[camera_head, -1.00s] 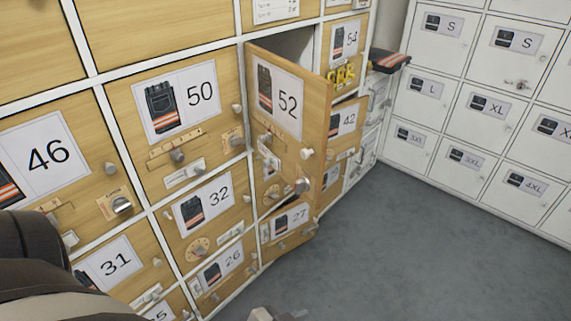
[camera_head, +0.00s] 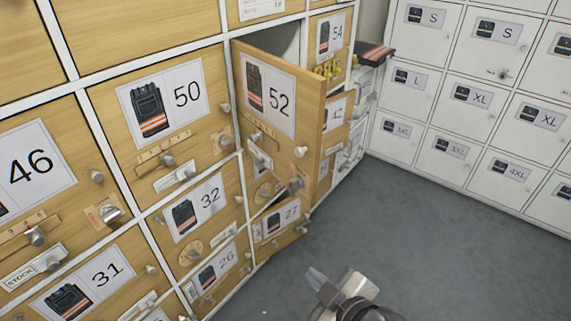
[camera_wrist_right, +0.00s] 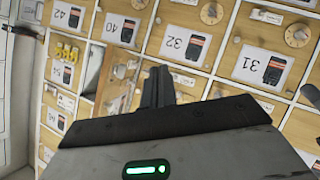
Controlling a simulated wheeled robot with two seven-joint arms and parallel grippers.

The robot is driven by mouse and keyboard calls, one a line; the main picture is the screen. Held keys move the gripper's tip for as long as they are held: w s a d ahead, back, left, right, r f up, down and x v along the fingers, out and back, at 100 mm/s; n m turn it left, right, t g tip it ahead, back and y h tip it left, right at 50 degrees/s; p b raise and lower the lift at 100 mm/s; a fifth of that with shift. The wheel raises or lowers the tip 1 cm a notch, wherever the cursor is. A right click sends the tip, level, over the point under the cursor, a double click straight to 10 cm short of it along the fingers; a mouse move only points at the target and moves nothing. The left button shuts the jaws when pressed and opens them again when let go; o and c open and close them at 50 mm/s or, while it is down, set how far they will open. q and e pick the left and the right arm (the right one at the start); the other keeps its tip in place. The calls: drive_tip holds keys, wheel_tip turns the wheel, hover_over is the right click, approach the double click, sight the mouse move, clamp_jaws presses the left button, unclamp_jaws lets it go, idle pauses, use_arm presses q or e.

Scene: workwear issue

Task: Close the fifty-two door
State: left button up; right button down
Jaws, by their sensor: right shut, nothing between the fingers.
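The fifty-two door (camera_head: 283,112) is a wooden locker door with a "52" label and a picture of a dark vest with orange stripes. In the head view it stands open, swung out from the locker front, with a grey opening behind its top edge. A round knob (camera_head: 301,151) sits near its free edge. My right gripper (camera_head: 318,278) is low at the bottom of the head view, below and apart from the door. Its fingers (camera_wrist_right: 157,86) are together and empty in the right wrist view. My left gripper is not in view.
Doors 50 (camera_head: 165,105) and 32 (camera_head: 200,210) are closed at the left. The 27 door (camera_head: 281,222) below looks slightly ajar. White lockers (camera_head: 470,100) stand at the right. A dark folded garment (camera_head: 374,53) lies behind. The grey floor (camera_head: 420,235) is clear.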

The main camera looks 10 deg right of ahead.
sight(314, 166)
drive_tip(key=w+d+r+n+t, duration=0.2)
drive_tip(key=w+r+n+t, duration=0.35)
drive_tip(key=r+n, duration=0.6)
drive_tip(key=shift+m, duration=0.35)
drive_tip(key=w, duration=0.3)
drive_tip(key=w+d+p, duration=0.1)
drive_tip(key=w, duration=0.3)
drive_tip(key=w+r+p, duration=0.1)
drive_tip(key=w, duration=0.3)
drive_tip(key=shift+w+d, duration=0.2)
drive_tip(key=shift+w, duration=0.05)
drive_tip(key=shift+w+d, duration=0.2)
drive_tip(key=shift+d, duration=0.2)
